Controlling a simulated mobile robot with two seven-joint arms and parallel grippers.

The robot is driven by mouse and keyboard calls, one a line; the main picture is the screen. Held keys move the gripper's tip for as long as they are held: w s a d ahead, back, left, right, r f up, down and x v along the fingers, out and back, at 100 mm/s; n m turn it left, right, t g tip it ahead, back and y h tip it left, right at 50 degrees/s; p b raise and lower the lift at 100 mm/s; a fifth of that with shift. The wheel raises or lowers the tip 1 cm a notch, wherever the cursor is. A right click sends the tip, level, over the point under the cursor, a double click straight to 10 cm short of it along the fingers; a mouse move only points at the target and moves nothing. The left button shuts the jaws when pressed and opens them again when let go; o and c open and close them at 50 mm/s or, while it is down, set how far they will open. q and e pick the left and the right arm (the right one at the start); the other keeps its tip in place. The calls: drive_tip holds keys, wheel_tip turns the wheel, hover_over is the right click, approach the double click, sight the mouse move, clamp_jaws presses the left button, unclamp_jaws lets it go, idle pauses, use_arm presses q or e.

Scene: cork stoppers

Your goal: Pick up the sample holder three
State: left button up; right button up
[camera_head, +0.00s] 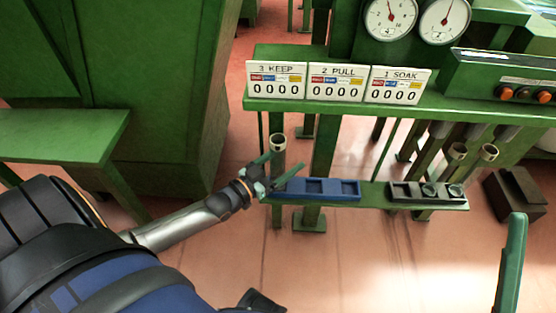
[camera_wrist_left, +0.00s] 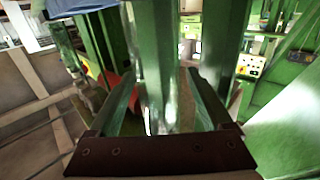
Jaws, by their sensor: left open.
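No label in view clearly marks a sample holder three. In the left wrist view a greenish-grey upright shape (camera_wrist_left: 158,60) shows between the open fingers (camera_wrist_left: 165,78); I cannot tell contact.
A blue tray (camera_head: 345,197) with square recesses lies right of my left gripper on the green shelf (camera_head: 377,190). A black tray (camera_head: 405,198) with dark round pieces lies further right. A green bench (camera_head: 440,105) with gauges is behind.

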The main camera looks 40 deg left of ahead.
use_arm(q)
drive_tip(key=shift+w+d, duration=0.1)
drive_tip(key=shift+w, duration=0.2)
drive_tip(key=shift+c, duration=0.3)
clamp_jaws()
